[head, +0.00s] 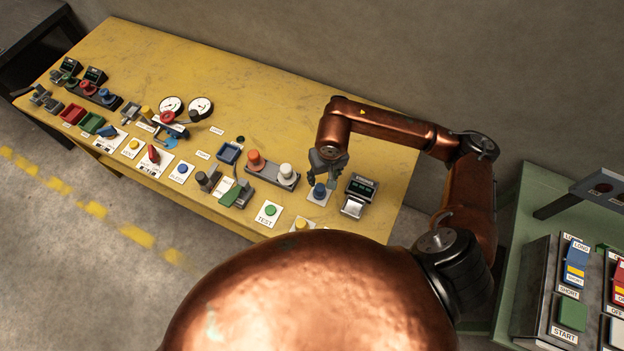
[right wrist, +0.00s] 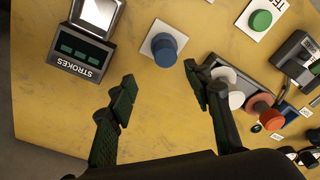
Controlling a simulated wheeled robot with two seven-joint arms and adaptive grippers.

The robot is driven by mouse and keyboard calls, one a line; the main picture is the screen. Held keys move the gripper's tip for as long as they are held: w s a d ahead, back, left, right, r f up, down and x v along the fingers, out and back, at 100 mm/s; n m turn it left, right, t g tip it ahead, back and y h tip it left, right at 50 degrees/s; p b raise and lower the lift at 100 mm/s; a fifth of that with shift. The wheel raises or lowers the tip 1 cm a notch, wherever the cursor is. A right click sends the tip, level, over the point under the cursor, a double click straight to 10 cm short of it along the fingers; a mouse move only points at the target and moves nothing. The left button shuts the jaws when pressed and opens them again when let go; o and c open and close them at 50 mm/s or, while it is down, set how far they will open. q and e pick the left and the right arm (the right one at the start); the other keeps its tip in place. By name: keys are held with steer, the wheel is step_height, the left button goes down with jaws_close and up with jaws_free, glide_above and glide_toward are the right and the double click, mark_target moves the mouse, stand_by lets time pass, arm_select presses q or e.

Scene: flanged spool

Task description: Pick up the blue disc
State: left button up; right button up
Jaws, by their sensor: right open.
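A blue disc (head: 319,191) sits on a white square plate near the right end of the yellow table. In the right wrist view the blue disc (right wrist: 165,50) shows whole from above, on its white plate (right wrist: 148,40). My right gripper (head: 326,168) is above the disc in the head view and hides part of it from that side. In the right wrist view my right gripper (right wrist: 158,92) is open, with nothing between its fingers. My left gripper is not in view.
A STROKES counter box (right wrist: 80,48) stands beside the plate. On the other side a grey holder (right wrist: 240,86) carries a white spool and a red spool (right wrist: 265,108), close to one finger. A green TEST button (right wrist: 262,19) is nearby. The yellow table (head: 260,110) is bare behind.

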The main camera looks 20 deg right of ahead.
mark_target(320, 187)
steer(key=shift+f, duration=0.7)
steer(key=shift+w+a+f, duration=0.1)
steer(key=shift+a+f, duration=0.15)
steer(key=shift+f, duration=0.6)
steer(key=f, duration=0.1)
steer(key=f+p, duration=0.1)
steer(key=f, duration=0.1)
steer(key=shift+a+f, duration=0.25)
steer(key=shift+a, duration=0.1)
steer(key=shift+f, duration=0.35)
steer(key=shift+w+f, duration=0.1)
steer(key=shift+f, duration=0.1)
steer(key=shift+d, duration=0.1)
steer(key=c, duration=0.7)
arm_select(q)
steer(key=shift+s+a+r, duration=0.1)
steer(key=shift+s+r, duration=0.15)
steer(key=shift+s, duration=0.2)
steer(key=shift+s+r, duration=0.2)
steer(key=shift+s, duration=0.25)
arm_select(e)
jaws_close()
